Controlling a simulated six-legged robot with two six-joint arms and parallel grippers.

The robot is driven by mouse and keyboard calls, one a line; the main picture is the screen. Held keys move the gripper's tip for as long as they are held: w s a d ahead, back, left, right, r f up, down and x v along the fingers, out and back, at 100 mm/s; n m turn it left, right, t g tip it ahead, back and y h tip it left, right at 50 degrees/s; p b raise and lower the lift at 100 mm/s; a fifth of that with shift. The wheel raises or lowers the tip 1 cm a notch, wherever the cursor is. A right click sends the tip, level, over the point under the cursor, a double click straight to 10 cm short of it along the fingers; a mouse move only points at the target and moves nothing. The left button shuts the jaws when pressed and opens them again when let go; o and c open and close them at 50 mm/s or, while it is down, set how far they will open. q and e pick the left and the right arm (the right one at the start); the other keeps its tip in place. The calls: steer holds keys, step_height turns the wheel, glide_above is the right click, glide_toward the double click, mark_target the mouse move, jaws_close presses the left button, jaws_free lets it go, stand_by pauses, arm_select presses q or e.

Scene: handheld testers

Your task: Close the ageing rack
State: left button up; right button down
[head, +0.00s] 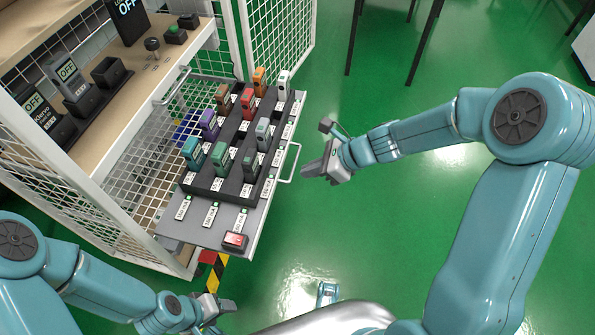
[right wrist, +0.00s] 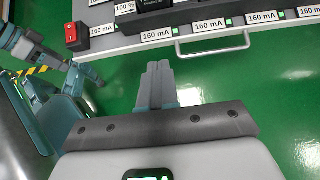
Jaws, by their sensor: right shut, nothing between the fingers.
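The ageing rack (head: 122,196) is a white mesh frame on the left of the head view. Its grey drawer shelf (head: 196,236) is pulled out over the floor, carrying a dark holder with several coloured handheld testers (head: 247,103). A pale bar handle (head: 295,160) sits on the shelf's front edge and also shows in the right wrist view (right wrist: 212,52). My right gripper (head: 304,171) is shut and empty, just in front of the handle and apart from it. My left gripper (head: 229,306) is low, near the rack's lower front corner; its jaw opening is unclear.
A red rocker switch (head: 235,241) sits on the shelf's near corner. A mesh door (head: 280,38) stands behind.

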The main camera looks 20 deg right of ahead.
mark_target(263, 178)
steer(key=shift+w+a+f+b, duration=0.6)
steer(key=shift+w+a+f, duration=0.35)
steer(key=shift+a, duration=0.4)
steer(key=shift+w+a+f+b, duration=0.55)
steer(key=shift+w+a+f, duration=0.4)
steer(key=shift+a, duration=0.4)
steer(key=shift+w+a+f+b, duration=0.6)
steer(key=shift+w+a+f, duration=0.3)
steer(key=shift+a, duration=0.45)
